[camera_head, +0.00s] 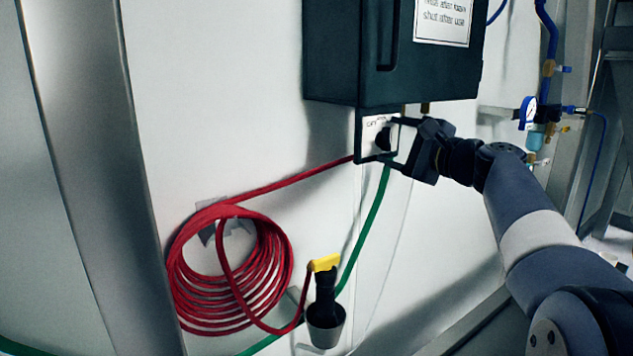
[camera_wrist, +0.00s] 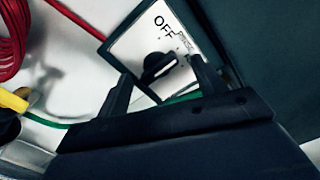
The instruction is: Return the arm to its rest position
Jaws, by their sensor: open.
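My gripper (camera_head: 392,146) is at the end of my arm, right in front of a small switch box under a dark cabinet. Its jaws are open and point at the box. In the wrist view, the fingers of my gripper (camera_wrist: 160,88) stand apart on either side of a black rotary knob (camera_wrist: 160,66), with a gap showing around the knob. The knob sits on a white plate (camera_wrist: 150,38) marked "OFF". Part of the other lettering is too small to read. In the head view the knob (camera_head: 384,138) is partly hidden by the gripper.
The dark cabinet (camera_head: 425,75) overhangs the switch box. A coiled red hose (camera_head: 230,270) hangs on the wall at left. A green cable (camera_head: 372,215) runs down from the box. A yellow-topped black tool (camera_head: 325,285) sits in a holder below. A gauge (camera_head: 528,112) is at right.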

